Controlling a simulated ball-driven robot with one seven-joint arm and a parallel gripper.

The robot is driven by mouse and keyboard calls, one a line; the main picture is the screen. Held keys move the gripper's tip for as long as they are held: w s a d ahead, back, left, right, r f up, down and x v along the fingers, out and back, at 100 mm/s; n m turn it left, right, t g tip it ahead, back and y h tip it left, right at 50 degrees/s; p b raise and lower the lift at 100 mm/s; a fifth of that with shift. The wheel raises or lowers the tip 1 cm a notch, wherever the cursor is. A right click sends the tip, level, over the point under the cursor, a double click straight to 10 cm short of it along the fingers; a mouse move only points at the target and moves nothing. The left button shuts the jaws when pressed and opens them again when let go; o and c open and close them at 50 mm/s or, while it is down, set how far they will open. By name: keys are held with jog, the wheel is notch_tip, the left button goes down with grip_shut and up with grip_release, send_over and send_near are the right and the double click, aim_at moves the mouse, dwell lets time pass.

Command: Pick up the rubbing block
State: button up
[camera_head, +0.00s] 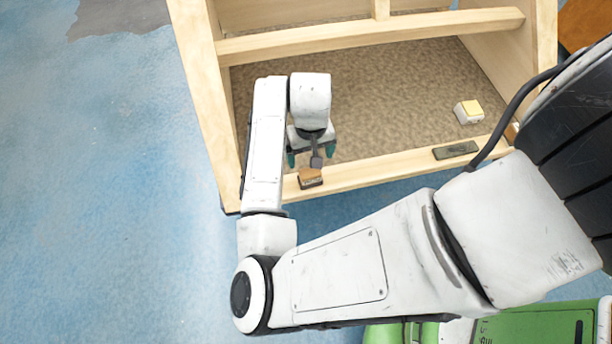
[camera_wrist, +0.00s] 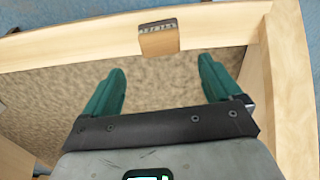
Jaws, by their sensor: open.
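A small brown block (camera_head: 310,178) with a dark, lettered side lies on the front rail of the wooden frame; it looks like the rubbing block. In the wrist view the block (camera_wrist: 158,42) sits on the pale rail, ahead of the fingertips and roughly centred between them. My gripper (camera_head: 311,156) hangs over the inside edge of that rail, just behind the block. In the wrist view its two teal fingers (camera_wrist: 161,70) are wide apart with nothing between them, and they do not touch the block.
The wooden frame (camera_head: 370,40) has side walls and an upper crossbar around a brown textured panel (camera_head: 400,100). A dark flat block (camera_head: 455,150) lies on the front rail further right. A white and yellow block (camera_head: 468,111) rests on the panel. The blue floor (camera_head: 110,180) at left is clear.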

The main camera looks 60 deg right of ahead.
aim_at(310, 172)
notch_tip(310, 172, down, 3)
jog(key=shift+f, duration=0.1)
jog(key=shift+s+a+f+p, duration=0.15)
jog(key=shift+a+f+p, duration=0.05)
jog(key=shift+f, duration=1.15)
jog(key=shift+s+a+f+p, duration=0.1)
jog(key=shift+a+f+p, duration=0.1)
jog(key=shift+f, duration=1.1)
jog(key=c, duration=1.1)
jog(key=shift+r, duration=0.1)
jog(key=shift+r, duration=0.55)
jog(key=s+a+r+b, duration=0.2)
jog(key=s+a+r, duration=0.1)
jog(key=s+r, duration=0.8)
jog(key=shift+s+a+r, duration=0.4)
jog(key=shift+s, duration=0.85)
